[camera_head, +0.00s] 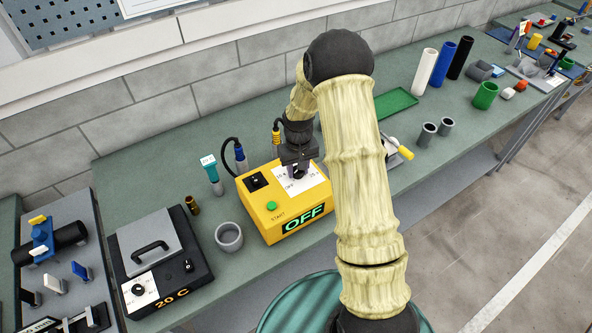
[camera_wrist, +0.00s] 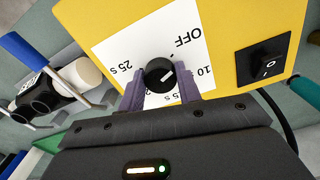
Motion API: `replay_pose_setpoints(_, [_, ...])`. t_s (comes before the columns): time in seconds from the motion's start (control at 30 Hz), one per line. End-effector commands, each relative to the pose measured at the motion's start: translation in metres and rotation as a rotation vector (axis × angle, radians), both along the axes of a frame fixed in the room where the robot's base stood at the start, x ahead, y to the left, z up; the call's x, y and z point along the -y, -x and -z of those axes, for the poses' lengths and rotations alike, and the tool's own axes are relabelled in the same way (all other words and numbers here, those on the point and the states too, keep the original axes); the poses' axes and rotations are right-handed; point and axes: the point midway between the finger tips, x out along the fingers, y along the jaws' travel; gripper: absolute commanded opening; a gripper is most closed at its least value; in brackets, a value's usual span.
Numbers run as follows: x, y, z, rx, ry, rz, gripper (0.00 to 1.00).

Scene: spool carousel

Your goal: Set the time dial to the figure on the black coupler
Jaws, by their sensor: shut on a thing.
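The time dial is a black knob (camera_wrist: 158,72) on a white scale plate (camera_wrist: 110,55) on the yellow timer box (camera_head: 258,205). In the wrist view its white line points up and right, between OFF and 10; 25 s is at the left, and another figure below is partly covered. The box's display (camera_head: 303,218) reads OFF. My gripper (camera_wrist: 160,90) has its purple fingers on both sides of the knob; in the head view my gripper (camera_head: 298,165) hides most of the knob. I cannot make out a black coupler bearing a figure in either view.
A grey ring (camera_head: 229,236), a tagged teal tool (camera_head: 212,175) and a hot plate (camera_head: 150,245) stand left. Tubes and a green tray (camera_head: 395,103) stand right; my arm hides some bench.

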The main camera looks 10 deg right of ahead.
Motion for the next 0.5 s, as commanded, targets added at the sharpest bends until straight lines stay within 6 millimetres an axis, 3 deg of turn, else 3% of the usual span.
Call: replay_pose_setpoints(0.5, [-0.0049, -0.0005, 0.0011, 0.002, 0.003, 0.438, 0.11])
